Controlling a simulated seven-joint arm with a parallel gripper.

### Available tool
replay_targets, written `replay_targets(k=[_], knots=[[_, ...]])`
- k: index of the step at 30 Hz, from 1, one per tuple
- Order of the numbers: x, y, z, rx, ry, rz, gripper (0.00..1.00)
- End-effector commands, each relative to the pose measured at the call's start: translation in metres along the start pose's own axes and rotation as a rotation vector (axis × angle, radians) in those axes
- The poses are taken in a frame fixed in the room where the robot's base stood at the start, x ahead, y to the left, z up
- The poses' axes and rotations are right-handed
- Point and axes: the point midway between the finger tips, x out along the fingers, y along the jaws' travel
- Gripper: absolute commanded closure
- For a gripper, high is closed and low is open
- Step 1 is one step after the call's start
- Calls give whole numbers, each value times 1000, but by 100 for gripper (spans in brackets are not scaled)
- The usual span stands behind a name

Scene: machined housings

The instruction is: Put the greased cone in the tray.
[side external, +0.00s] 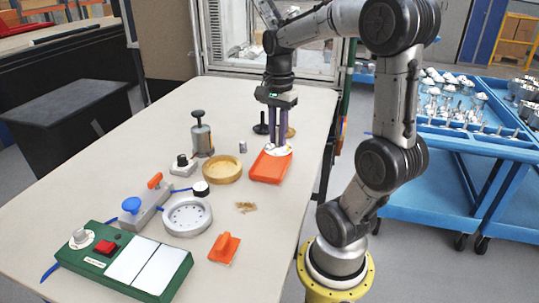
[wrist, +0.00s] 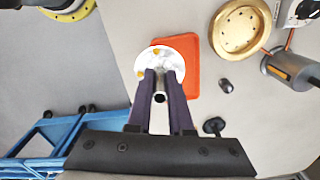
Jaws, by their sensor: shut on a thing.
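The greased cone (side external: 279,151) shows as a white piece under my fingertips. In the wrist view the cone (wrist: 172,50) is a round white shape with yellowish smears. My gripper (side external: 281,146) points straight down, its two dark purple fingers shut on the cone. In the wrist view the fingertips (wrist: 162,76) cover its near edge, and a grey metal end shows between them. The orange tray (side external: 268,170) lies flat on the table under the cone; it also shows in the wrist view (wrist: 193,78). Whether the cone touches the tray floor I cannot tell.
A tan round dish (side external: 222,174) stands left of the tray, with a small grey cylinder (side external: 242,147) behind it. A dark knob-like piece (side external: 261,128) stands behind the tray. A grey plunger pot (side external: 202,140) is further left.

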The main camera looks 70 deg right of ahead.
Motion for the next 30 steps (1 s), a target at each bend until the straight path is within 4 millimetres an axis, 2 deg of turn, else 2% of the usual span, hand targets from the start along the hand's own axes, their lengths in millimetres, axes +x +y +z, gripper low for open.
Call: replay_targets(k=[3,7,13,19,22,30], knots=[[22,-14,-7,0,-3,6,100],[36,-25,-13,0,-2,3,100],[48,-33,-18,0,-2,4,100],[75,-36,-19,0,-2,3,100],[82,-36,-19,0,-1,2,100],[82,-36,-19,0,-1,1,100]])
